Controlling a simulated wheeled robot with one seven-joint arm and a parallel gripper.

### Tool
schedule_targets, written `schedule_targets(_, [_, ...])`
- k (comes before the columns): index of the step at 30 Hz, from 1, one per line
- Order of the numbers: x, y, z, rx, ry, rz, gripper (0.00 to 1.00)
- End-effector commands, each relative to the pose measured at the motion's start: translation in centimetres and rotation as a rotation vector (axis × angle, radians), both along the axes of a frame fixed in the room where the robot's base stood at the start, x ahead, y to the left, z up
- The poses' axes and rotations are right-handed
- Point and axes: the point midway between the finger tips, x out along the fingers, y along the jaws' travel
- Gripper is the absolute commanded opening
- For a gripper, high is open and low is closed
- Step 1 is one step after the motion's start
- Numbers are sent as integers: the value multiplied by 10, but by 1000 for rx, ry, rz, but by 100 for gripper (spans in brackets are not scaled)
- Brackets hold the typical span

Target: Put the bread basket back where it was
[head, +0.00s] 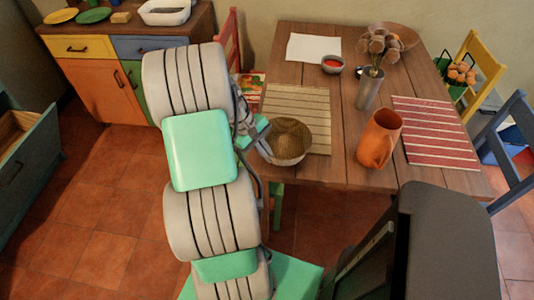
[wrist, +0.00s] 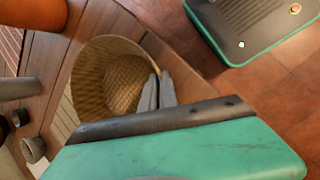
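The bread basket (head: 290,153) is a round, woven, tan bowl shape, and it looks empty. In the head view it is at the near left part of the wooden table, overlapping the striped beige placemat (head: 305,100). My gripper (head: 256,138) is at the basket's left rim, partly hidden by my arm. In the wrist view the basket (wrist: 110,80) opens toward the camera. The two grey fingers (wrist: 158,90) are close together at its rim, one inside and one outside, with the wall between them. I cannot tell whether the basket's bottom touches the table.
An orange jug (head: 379,138), a metal vase (head: 370,88) with dried flowers, a small bowl (head: 333,69) and a red striped placemat (head: 435,132) are on the table (head: 345,174). Chairs stand around it. A sideboard (head: 85,75) and an open drawer (head: 28,140) are at left.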

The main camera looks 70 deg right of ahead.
Motion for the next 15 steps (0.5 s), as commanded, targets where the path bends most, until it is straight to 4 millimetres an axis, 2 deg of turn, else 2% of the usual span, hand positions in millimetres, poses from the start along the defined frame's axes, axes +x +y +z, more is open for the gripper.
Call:
schedule_targets(5, [0, 0, -2, 0, 1, 0, 0])
schedule_targets(6, [0, 0, -2, 0, 1, 0, 6])
schedule_targets(12, [0, 0, -2, 0, 0, 0, 22])
schedule_targets(15, [0, 0, -2, 0, 0, 0, 25])
